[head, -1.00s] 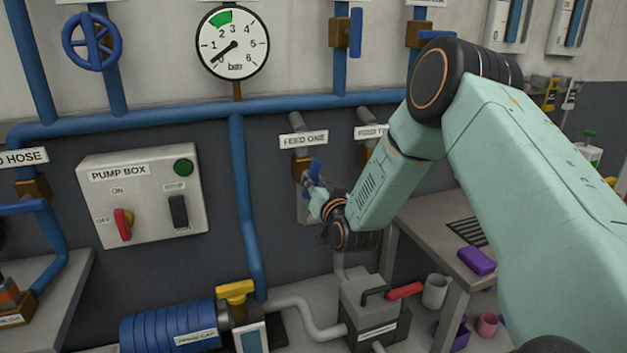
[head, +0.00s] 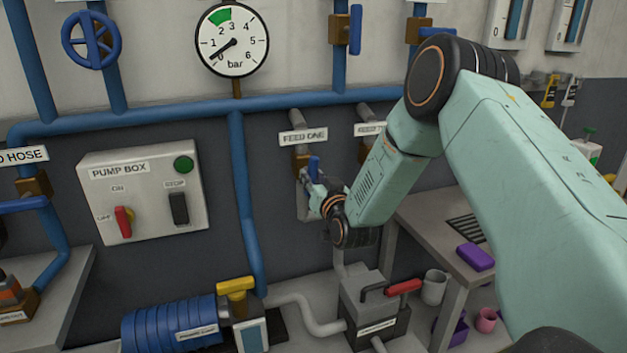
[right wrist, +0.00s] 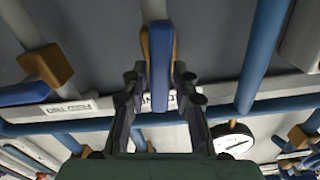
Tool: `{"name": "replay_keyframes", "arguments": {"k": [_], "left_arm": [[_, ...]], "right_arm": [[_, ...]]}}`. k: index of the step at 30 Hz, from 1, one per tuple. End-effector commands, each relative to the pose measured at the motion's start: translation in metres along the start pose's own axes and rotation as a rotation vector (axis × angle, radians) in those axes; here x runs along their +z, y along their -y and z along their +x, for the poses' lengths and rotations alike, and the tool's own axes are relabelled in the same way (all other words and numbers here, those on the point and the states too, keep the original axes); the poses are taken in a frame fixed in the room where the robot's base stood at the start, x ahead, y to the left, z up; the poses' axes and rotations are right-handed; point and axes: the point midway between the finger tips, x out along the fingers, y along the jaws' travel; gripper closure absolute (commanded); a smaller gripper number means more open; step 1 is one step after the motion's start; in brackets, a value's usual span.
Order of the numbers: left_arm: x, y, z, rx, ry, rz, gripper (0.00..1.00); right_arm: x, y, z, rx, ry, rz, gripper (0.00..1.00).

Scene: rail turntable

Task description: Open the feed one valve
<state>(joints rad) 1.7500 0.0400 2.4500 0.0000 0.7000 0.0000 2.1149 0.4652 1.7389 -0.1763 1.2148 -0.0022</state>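The feed one valve has a blue handle (head: 314,166) under the "FEED ONE" sign (head: 303,137). The handle stands roughly upright in the head view. My right gripper (head: 314,190) is at this handle, partly hidden behind its own wrist. In the right wrist view the blue handle (right wrist: 161,85) with its brass body lies between the two fingers of my right gripper (right wrist: 160,80). The fingers stand apart on either side of it, with narrow gaps showing; firm contact cannot be made out. My left gripper is not in view.
The feed two valve handle (right wrist: 24,93) is beside it, mostly hidden by my arm in the head view. The pump box (head: 145,194) is left of the valve. The pressure gauge (head: 232,40) reads near zero. A grey table (head: 425,222) stands right, below my arm.

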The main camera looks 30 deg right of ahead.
Motion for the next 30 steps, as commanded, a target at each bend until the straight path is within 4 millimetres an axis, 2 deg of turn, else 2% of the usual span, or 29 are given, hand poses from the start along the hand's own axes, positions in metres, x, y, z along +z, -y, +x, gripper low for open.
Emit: {"name": "replay_keyframes", "arguments": {"k": [1, 4, 16, 20, 30], "left_arm": [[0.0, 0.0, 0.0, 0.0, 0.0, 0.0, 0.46], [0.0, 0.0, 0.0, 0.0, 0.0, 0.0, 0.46], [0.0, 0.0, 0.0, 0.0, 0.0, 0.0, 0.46], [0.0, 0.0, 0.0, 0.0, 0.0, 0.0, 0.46], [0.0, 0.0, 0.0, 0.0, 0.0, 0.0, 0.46]], "right_arm": [[0.001, 0.0, 0.0, 0.0, 0.002, 0.0, 0.65], [0.001, 0.0, -0.001, 0.0, 0.003, 0.0, 0.57], [0.003, -0.001, -0.007, 0.0, 0.007, 0.001, 0.57], [0.002, -0.001, -0.024, 0.0, 0.008, 0.003, 0.57], [0.002, -0.001, -0.084, 0.002, 0.008, 0.004, 0.57]]}}
